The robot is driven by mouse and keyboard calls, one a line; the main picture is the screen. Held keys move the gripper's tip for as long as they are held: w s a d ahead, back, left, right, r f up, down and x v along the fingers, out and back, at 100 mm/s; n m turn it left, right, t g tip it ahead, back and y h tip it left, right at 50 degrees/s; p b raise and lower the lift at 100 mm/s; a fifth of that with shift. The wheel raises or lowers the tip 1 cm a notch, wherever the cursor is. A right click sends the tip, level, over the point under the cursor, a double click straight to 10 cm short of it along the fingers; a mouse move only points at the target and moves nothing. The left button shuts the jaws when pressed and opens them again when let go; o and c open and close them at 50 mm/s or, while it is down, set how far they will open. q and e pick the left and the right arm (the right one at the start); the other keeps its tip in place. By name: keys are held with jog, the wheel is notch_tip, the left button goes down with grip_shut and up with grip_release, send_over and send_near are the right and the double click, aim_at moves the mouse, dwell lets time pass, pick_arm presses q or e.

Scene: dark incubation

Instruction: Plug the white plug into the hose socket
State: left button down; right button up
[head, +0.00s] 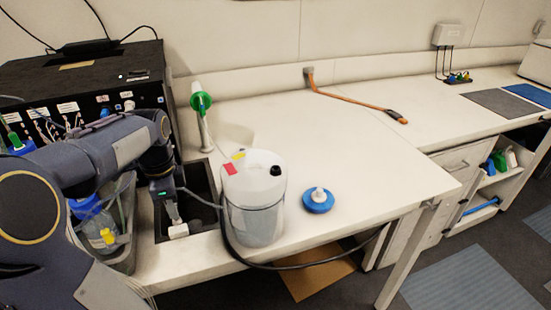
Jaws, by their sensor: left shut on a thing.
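My left gripper (173,220) points down over a dark recessed sink (205,220) at the left of the bench. It is shut on a small white piece (178,231), which looks like the white plug; the jaws hide part of it. A thin grey tube runs from beside the gripper toward the white container (253,200). I cannot make out the hose socket for certain. An orange hose (345,98) with a dark end lies at the back of the bench. My right gripper is out of view.
The translucent container stands just right of the sink, with a black cable around its foot. A blue disc with a white knob (318,202) lies to its right. A green-and-white stand (201,105) and a black equipment box (85,80) are behind. The middle bench is clear.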

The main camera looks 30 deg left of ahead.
pick_arm(q)
jog(key=shift+f+b, duration=0.4)
jog(key=shift+f, duration=0.3)
dwell(0.6)
jog(key=c, duration=1.4)
grip_release()
jog(key=shift+o, duration=0.2)
jog(key=r, duration=0.5)
jog(key=d+r+p, duration=0.1)
jog(key=r, duration=0.1)
jog(key=shift+r, duration=0.4)
jog(key=s+d+f+n+t+h+p, duration=0.1)
jog(key=d+n, duration=0.4)
jog(key=d, duration=0.7)
jog(key=s+d+f+n+t+h+p, duration=0.1)
jog(key=s+d+f+n+t, duration=0.3)
jog(key=d, duration=0.8)
jog(key=shift+s+d+n+t+h, duration=0.3)
jog(key=shift+s+n+h, duration=0.25)
jog(key=shift+h, duration=0.35)
